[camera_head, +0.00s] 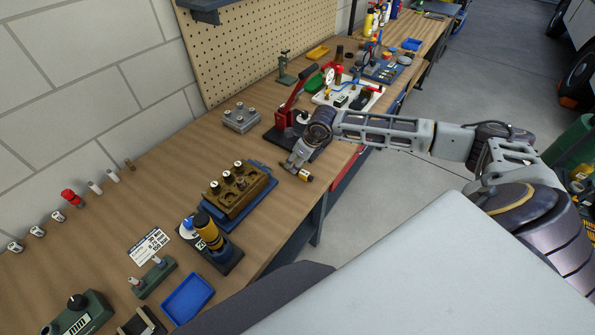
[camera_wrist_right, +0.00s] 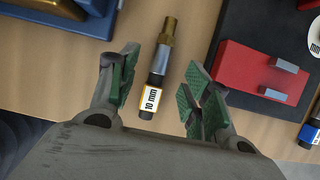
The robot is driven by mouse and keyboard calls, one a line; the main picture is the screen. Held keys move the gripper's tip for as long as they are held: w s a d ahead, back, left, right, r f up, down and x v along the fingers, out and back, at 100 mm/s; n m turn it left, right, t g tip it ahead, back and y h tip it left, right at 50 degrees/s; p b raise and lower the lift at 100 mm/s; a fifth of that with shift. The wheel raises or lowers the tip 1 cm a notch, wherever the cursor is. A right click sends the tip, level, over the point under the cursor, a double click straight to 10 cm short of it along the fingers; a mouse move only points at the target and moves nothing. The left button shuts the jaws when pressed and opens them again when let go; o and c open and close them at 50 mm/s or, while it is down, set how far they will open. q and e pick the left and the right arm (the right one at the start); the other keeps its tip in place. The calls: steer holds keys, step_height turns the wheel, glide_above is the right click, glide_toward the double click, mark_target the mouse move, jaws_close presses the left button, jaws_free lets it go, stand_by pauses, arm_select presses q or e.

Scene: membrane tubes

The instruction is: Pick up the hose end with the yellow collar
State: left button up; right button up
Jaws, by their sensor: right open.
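The hose end with the yellow collar (camera_wrist_right: 150,97) lies on the wooden bench in the right wrist view. It has a brass tip, a dark body and a white label reading 10 mm. In the head view the hose end (camera_head: 305,174) shows near the bench's front edge, partly beside the fingers. My right gripper (camera_wrist_right: 163,62) is open, with green-padded fingers on either side of the hose end and nothing gripped. In the head view my right gripper (camera_head: 295,163) is low over the bench; whether it touches the piece cannot be told. My left gripper is not in view.
A red block on a dark base (camera_wrist_right: 248,72) stands right of the fingers, with a blue-collared piece (camera_wrist_right: 311,133) at the right edge. A brass block on a blue tray (camera_head: 262,193) is left of the gripper. A grey fixture (camera_head: 241,118) stands behind.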

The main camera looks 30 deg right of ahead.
steer(key=shift+p+x, duration=0.55)
steer(key=shift+x, duration=1.55)
steer(key=shift+d, duration=0.1)
steer(key=shift+c, duration=0.2)
jaws_close()
